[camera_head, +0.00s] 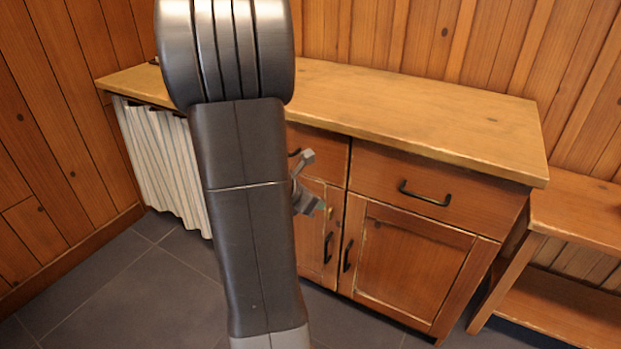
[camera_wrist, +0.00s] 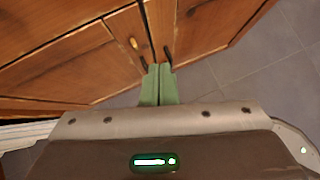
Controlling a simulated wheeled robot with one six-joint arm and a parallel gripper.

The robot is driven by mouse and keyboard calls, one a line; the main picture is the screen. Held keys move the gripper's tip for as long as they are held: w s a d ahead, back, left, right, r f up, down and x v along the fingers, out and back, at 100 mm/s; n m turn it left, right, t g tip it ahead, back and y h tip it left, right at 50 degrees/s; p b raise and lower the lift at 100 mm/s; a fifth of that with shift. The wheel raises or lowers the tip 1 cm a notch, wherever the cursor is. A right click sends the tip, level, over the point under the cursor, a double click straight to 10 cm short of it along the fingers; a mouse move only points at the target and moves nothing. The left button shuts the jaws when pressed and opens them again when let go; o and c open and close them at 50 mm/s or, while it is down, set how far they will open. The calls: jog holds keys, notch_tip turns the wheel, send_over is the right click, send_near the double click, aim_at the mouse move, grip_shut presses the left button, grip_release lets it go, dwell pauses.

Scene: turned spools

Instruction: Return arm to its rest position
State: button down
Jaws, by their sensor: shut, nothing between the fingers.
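My arm (camera_head: 250,200) stands upright in front of the cabinet and hides its middle-left part in the head view. My gripper shows in the wrist view (camera_wrist: 160,72) as two green fingers, shut together with nothing between them. In the head view a small part of my gripper (camera_head: 318,207) shows to the right of the arm, in front of the cabinet doors. In the wrist view the fingers point toward the lower cabinet doors and their dark handles. Whether the fingers touch the doors cannot be told.
A wooden cabinet (camera_head: 420,262) with a bare worktop (camera_head: 410,105) stands against the plank wall. A striped curtain (camera_head: 165,165) hangs at its left. A lower wooden bench (camera_head: 580,215) stands at the right. Handles (camera_head: 425,193) stick out from the front. The grey tiled floor (camera_head: 130,290) is clear.

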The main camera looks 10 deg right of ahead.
dwell(0.3)
jog(key=b, duration=0.4)
send_near(332, 202)
jog(key=s+d+f, duration=0.3)
jog(key=shift+w+d, duration=1)
jog(key=shift+w, duration=0.2)
